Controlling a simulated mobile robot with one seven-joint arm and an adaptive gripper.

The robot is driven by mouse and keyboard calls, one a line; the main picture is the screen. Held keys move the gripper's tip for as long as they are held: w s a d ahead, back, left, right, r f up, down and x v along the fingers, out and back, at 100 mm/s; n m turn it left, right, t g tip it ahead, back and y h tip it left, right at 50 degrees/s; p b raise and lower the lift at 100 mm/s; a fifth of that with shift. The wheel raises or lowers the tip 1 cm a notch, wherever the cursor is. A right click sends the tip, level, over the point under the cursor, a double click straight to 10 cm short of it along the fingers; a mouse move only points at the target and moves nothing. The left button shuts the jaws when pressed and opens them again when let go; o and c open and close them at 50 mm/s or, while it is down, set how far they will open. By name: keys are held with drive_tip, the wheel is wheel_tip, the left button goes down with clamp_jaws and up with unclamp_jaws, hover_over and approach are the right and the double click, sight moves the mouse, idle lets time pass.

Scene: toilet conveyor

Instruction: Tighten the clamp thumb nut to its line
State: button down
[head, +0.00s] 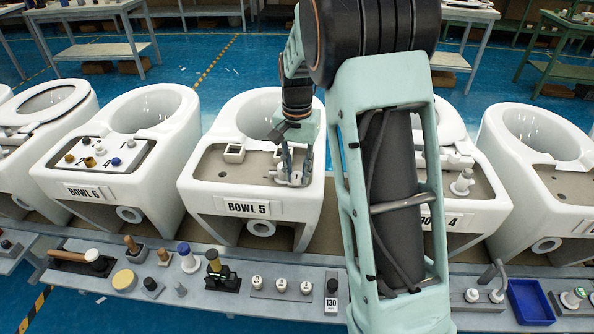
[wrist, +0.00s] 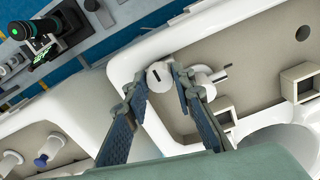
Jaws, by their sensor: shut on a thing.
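My gripper (head: 293,178) reaches down onto the grey recessed deck at the back of Bowl 5 (head: 205,195). In the wrist view its two fingers (wrist: 159,84) stand on either side of a round white knob with a dark line on top, which I take as the thumb nut (wrist: 158,73). The fingers are shut on the nut. A white clamp part (wrist: 203,80) with a short stub sits right beside it, partly behind the right finger. In the head view the fingers hide most of the nut and clamp. I cannot make out the target line.
Two square sockets (head: 234,153) stand on the same deck. Bowl 6 (head: 60,170) is to the left, with a plate of small knobs on it. A grey bench (head: 225,300) in front carries several tools, and a blue bin (head: 530,302) stands at its right.

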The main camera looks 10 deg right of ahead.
sight(297, 174)
idle(0.3)
drive_tip(key=c, duration=1.6)
unclamp_jaws()
wheel_tip(297, 174, up, 12)
drive_tip(key=shift+r, duration=0.1)
